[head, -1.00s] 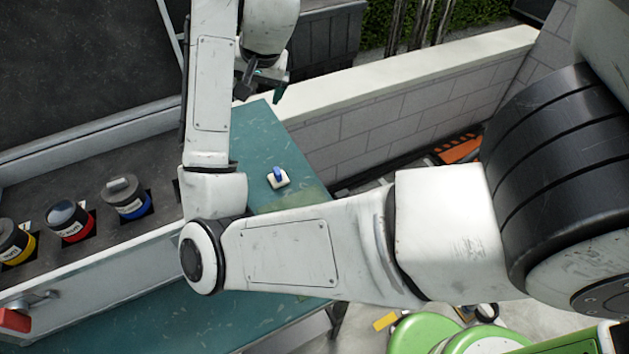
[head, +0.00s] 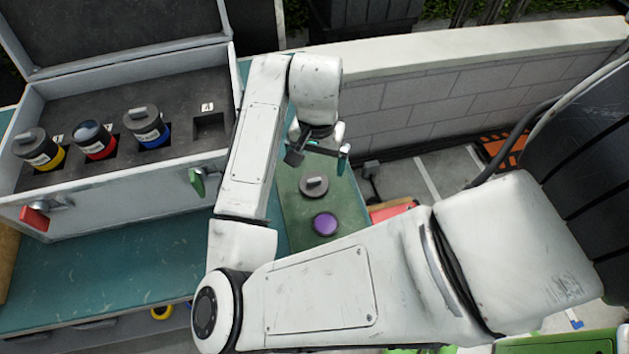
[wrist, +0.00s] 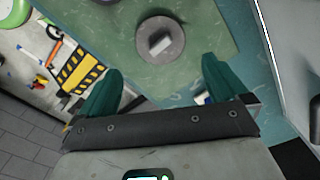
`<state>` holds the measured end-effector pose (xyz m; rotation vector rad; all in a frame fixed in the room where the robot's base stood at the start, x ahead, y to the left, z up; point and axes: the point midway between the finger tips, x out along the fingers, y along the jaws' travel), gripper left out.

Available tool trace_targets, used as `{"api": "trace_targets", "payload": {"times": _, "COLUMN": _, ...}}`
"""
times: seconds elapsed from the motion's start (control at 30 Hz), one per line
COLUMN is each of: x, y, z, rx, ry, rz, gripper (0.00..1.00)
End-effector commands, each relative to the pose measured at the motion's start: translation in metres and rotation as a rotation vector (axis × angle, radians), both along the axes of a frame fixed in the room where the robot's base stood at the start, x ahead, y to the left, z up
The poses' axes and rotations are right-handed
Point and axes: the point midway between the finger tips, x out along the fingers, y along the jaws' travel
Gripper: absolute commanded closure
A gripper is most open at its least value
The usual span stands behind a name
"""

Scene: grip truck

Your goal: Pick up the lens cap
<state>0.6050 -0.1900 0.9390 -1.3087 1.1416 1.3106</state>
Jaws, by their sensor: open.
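The lens cap (head: 314,187) is a grey round disc with a raised light tab, lying on the green mat (head: 297,222). In the wrist view the lens cap (wrist: 160,40) is beyond the fingertips, near the top middle. My gripper (head: 319,153) is above and just behind the cap in the head view. Its teal fingers (wrist: 160,78) are spread apart with nothing between them, and the cap lines up with the gap. I see no contact with the cap.
A purple-topped round lens (head: 325,223) stands close to the cap on the mat. An open grey case (head: 120,202) at left holds yellow, red and blue banded lenses and an empty slot (head: 208,126). A low block wall (head: 450,90) runs behind.

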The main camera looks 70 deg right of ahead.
Motion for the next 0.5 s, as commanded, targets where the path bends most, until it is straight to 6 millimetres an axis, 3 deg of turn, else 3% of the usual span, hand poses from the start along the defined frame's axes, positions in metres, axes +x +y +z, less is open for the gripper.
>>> {"api": "trace_targets", "payload": {"times": 0.5, "x": 0.002, "y": 0.003, "z": -0.053, "rx": 0.000, "ry": -0.001, "rz": -0.001, "gripper": 0.00}}
